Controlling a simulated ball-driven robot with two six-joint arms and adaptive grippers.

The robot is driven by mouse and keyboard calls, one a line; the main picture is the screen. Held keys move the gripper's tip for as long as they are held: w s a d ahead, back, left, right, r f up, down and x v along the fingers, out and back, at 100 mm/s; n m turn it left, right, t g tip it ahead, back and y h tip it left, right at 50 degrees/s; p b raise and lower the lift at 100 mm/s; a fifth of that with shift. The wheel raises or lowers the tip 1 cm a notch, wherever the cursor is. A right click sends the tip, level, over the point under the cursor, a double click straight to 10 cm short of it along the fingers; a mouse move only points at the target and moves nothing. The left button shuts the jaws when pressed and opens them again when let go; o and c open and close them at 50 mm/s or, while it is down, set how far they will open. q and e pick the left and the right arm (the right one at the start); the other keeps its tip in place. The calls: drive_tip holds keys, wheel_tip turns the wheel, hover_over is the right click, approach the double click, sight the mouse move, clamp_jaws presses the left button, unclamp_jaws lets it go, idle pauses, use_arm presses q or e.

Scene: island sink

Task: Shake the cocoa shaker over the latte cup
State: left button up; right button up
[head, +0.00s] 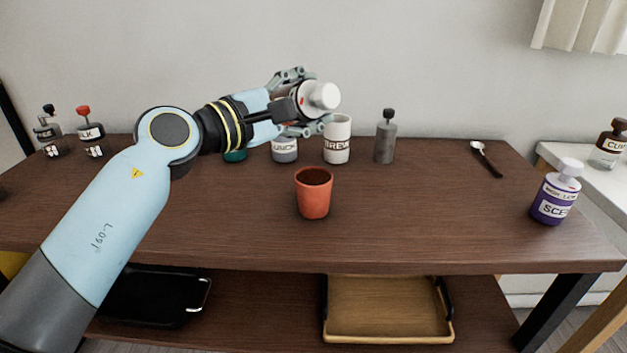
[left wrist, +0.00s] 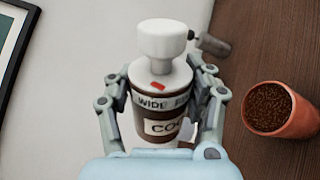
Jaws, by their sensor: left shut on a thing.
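My left gripper (head: 303,100) is shut on the cocoa shaker, a dark brown jar with a white cap (head: 323,95), and holds it tilted well above the table. In the left wrist view the shaker (left wrist: 160,105) sits between both fingers, its label partly hidden. A white mug marked "BREW" (head: 337,145) stands upright just below the cap in the head view; its inside is not visible. A terracotta cup (head: 313,199) with brown grainy content stands nearer the front, apart from the gripper; it also shows in the left wrist view (left wrist: 277,110). I cannot tell which is the latte cup.
A grey bottle (head: 385,142) stands right of the mug, and a labelled grey jar (head: 285,150) left of it. A spoon (head: 485,159) and purple bottle (head: 555,193) are at the right. Two small bottles stand far left. The table's front middle is mostly clear.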

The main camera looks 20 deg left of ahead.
use_arm(q)
wheel_tip(320, 180, up, 3)
drive_tip(key=n+p, duration=0.4)
drive_tip(key=p, duration=0.2)
drive_tip(key=shift+f+n, duration=0.1)
drive_tip(key=shift+n, duration=0.3)
wheel_tip(320, 180, up, 2)
drive_tip(key=n+p, duration=0.8)
drive_tip(key=shift+r, duration=0.25)
drive_tip(key=shift+n, duration=0.5)
drive_tip(key=shift+f, duration=0.25)
